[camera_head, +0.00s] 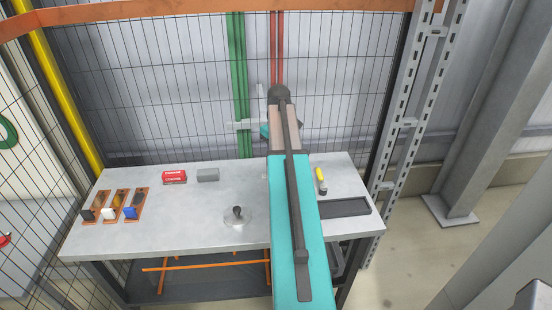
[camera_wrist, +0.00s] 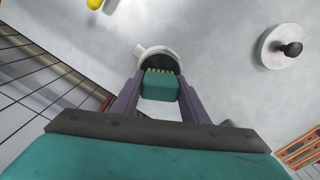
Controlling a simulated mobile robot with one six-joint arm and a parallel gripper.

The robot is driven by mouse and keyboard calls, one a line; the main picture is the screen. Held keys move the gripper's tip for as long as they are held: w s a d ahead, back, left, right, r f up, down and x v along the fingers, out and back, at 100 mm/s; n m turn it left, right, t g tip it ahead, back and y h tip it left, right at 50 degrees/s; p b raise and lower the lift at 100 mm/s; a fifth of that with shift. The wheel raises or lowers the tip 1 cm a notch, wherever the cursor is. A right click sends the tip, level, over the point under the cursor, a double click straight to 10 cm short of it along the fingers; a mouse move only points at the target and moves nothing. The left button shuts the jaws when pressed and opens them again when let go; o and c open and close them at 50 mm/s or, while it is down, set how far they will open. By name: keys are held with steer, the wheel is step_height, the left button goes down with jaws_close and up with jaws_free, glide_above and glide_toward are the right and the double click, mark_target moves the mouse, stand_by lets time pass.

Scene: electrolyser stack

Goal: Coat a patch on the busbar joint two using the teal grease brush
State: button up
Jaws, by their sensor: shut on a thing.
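My gripper (camera_wrist: 160,98) is shut on the teal grease brush (camera_wrist: 160,86), seen in the wrist view. The brush's pale bristles (camera_wrist: 160,71) lie over the dark opening of a round pot with a whitish rim (camera_wrist: 150,51). I cannot tell whether they touch what is inside. In the head view my teal arm hides the pot and most of the gripper area. Three copper-coloured joint plates stand at the table's left, with black, white and blue parts. The middle one (camera_head: 115,203) may be busbar joint two; I see no number on it.
A pale disc with a dark knob (camera_head: 238,215) stands near the table's front. A red box (camera_head: 174,177) and a grey block (camera_head: 208,175) lie behind it. A yellow-and-black tool (camera_head: 321,181) and a dark tray (camera_head: 344,208) lie at right. Wire fencing stands behind the table.

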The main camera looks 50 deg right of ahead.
steer(key=shift+f, duration=0.45)
stand_by(2.0)
steer(key=shift+r+p, duration=2.3)
steer(key=shift+r, duration=1.3)
steer(key=w+a+f+n+b, duration=0.2)
steer(key=w+a, duration=0.5)
steer(key=a, duration=0.5)
steer(key=w+a+f+n+b, duration=0.1)
steer(key=w+a+n+b, duration=0.15)
steer(key=w+a, duration=0.6)
steer(key=s+a+f+n+b, duration=0.1)
steer(key=a, duration=1.2)
steer(key=s+a+f+n+b, duration=0.1)
steer(key=s+a+n, duration=0.1)
steer(key=a, duration=1.2)
steer(key=shift+f+b, duration=0.25)
steer(key=shift+b, duration=0.05)
